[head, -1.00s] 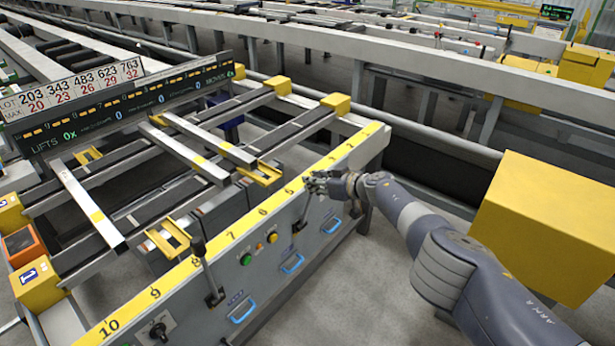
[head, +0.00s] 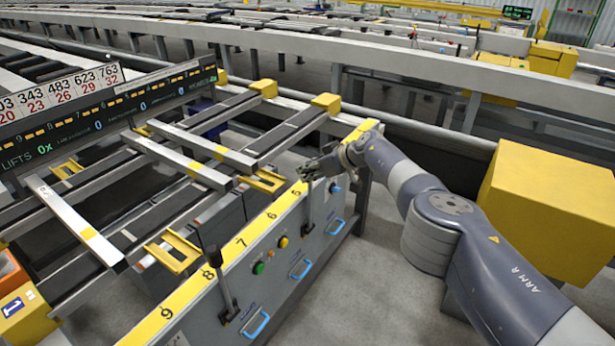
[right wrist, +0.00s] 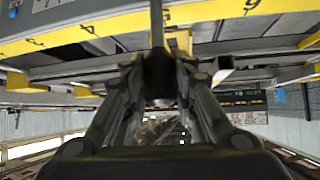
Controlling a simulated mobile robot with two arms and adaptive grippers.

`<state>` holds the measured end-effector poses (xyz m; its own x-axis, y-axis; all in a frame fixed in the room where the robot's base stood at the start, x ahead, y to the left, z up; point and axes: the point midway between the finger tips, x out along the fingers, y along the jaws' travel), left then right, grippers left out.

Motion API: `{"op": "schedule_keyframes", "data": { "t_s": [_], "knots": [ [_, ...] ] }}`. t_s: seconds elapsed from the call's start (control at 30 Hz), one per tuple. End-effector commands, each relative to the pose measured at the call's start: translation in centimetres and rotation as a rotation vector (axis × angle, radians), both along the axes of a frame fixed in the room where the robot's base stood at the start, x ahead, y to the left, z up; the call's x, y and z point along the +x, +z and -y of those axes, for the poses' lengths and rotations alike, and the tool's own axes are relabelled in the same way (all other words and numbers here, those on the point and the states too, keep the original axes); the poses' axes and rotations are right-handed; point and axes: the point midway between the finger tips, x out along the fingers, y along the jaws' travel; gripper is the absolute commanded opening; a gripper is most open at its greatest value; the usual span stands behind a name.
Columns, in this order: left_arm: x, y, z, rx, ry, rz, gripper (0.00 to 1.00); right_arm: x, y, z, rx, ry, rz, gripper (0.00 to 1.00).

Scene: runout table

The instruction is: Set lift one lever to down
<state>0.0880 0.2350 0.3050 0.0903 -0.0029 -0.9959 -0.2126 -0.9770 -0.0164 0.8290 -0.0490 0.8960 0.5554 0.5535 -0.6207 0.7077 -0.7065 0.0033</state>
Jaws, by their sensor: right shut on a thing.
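My right gripper (head: 312,172) is at the top of the farther lever (head: 308,208), which stands on the grey control panel (head: 275,250) near the yellow strip's mark 5. In the right wrist view the fingers (right wrist: 157,75) are shut on this dark lever (right wrist: 157,25), and its grip end is partly hidden between them. In the head view the lever looks close to upright. A second lever (head: 226,288) with a black knob stands free near mark 8, leaning. I cannot read which lever belongs to lift one. My left gripper is out of view.
Green (head: 258,268) and yellow (head: 283,242) buttons sit between the levers. Blue handles (head: 300,269) are on the panel front. A display board (head: 110,105) reads "LIFTS 0x". A large yellow box (head: 550,210) stands right of my right arm. The floor before the panel is clear.

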Motion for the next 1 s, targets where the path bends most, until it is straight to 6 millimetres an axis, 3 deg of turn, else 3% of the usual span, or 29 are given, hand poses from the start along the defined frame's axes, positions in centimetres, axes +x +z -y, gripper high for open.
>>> {"op": "schedule_keyframes", "data": {
  "t_s": [0.4,0.43,0.5,1.0],
  "knots": [
    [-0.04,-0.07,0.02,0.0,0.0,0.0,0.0,-0.07,0.03,-0.04,-0.003,0.003,-0.004,0.0],
    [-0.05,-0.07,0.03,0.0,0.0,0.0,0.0,-0.07,0.02,-0.03,-0.003,0.003,-0.004,0.32],
    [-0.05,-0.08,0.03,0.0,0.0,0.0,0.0,-0.06,0.0,0.01,-0.003,0.002,-0.004,0.46],
    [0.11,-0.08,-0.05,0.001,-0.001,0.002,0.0,0.0,-0.07,0.22,-0.004,-0.002,-0.003,0.46]
  ]
}}
